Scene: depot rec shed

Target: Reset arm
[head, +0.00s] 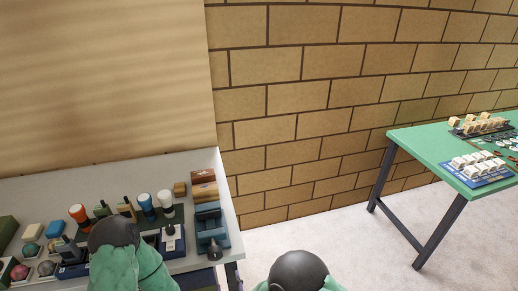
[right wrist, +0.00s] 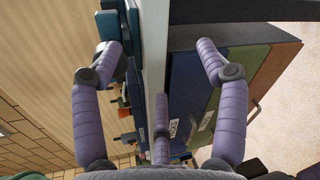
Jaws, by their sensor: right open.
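No object is held between the fingertips. In the head view two green arm parts of mine with dark rounded caps show at the bottom, one over the white table and one right of it. No fingers show there, and my left gripper is not visible.
The white table (head: 190,262) at lower left bears several bottles, balls and blocks and a blue holder (head: 208,225). A green table (head: 430,143) at right carries boards with white keys (head: 478,165). Floor between the tables is clear.

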